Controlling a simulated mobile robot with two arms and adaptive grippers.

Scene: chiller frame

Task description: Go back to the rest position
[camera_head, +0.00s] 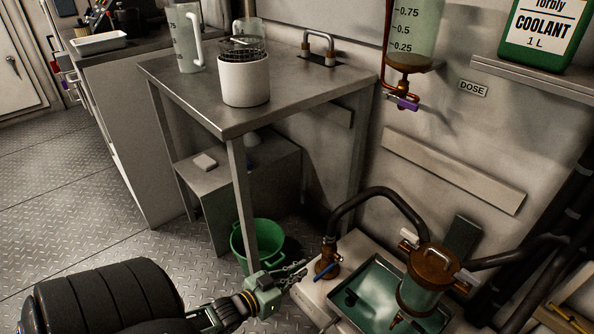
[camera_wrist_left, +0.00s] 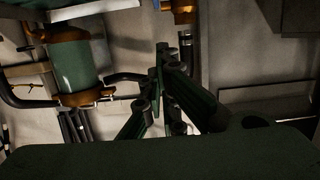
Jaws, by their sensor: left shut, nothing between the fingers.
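My left gripper (camera_head: 292,271) comes in from the lower left in the head view. It is shut and empty, close to the left end of the basin unit, near a brass valve (camera_head: 327,262) with a blue handle. I cannot tell whether it touches anything. In the left wrist view its dark green fingers (camera_wrist_left: 160,85) are together, with nothing between them. A brass-capped canister (camera_head: 423,283) stands to the right of the gripper over the basin; it also shows in the left wrist view (camera_wrist_left: 73,65). My right gripper is not in view.
A metal table (camera_head: 185,89) carries a white cylinder (camera_head: 244,82) and a measuring jug (camera_head: 187,40). A green bucket (camera_head: 248,246) stands on the floor below. The basin (camera_head: 370,285) holds greenish liquid. Black hoses (camera_head: 372,196) arch over it. Open floor (camera_head: 70,185) lies at left.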

